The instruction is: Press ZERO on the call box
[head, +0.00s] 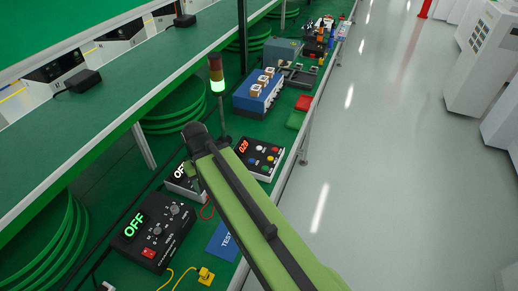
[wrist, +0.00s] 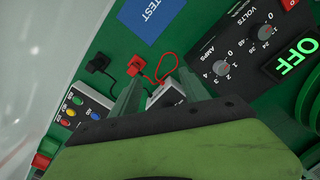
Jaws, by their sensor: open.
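The box with a red "029" display and several coloured buttons (head: 258,156) fits the call box; it stands on the green bench just right of my arm. I cannot read which button is ZERO. My gripper (wrist: 159,78) is open and empty in the wrist view, its green fingers apart above a grey box with a red lead. It is left of the button box in the head view, where my arm hides the fingers.
A black power supply (head: 153,231) showing OFF and a smaller meter (head: 184,183) stand to the left. A blue TEST card (head: 222,243) lies in front. A signal tower (head: 217,85) with its lower light lit rises behind the button box.

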